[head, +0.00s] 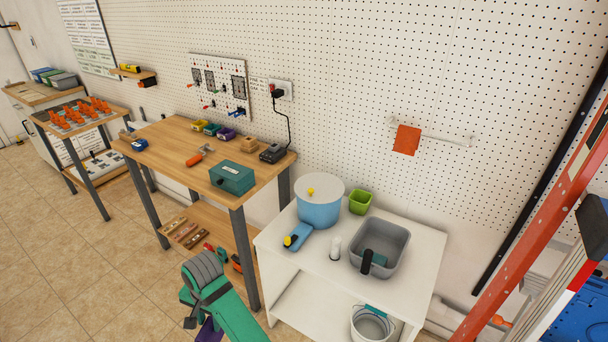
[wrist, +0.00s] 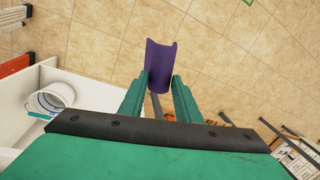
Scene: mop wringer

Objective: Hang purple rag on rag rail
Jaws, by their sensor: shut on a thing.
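The purple rag (wrist: 160,62) hangs in a curved sheet between the green fingers of my gripper (wrist: 158,88) in the wrist view. My gripper is shut on it. A small part of the rag (head: 207,331) shows at the bottom edge of the head view, below my green arm; the fingers are mostly hidden there. The rag is held over the tiled floor, in front of the workbench and white cabinet. The rag rail (head: 446,137) is fixed to the pegboard wall at the right, well apart from my gripper. An orange rag (head: 407,139) hangs on its left part.
The white cabinet (head: 280,238) stands below the rail, bearing a blue bucket (head: 320,212), a green cup (head: 360,203) and a grey basin (head: 398,243). A wooden workbench (head: 180,146) is to its left. An orange ladder (head: 540,205) stands at the right. Floor (head: 70,240) is clear at left.

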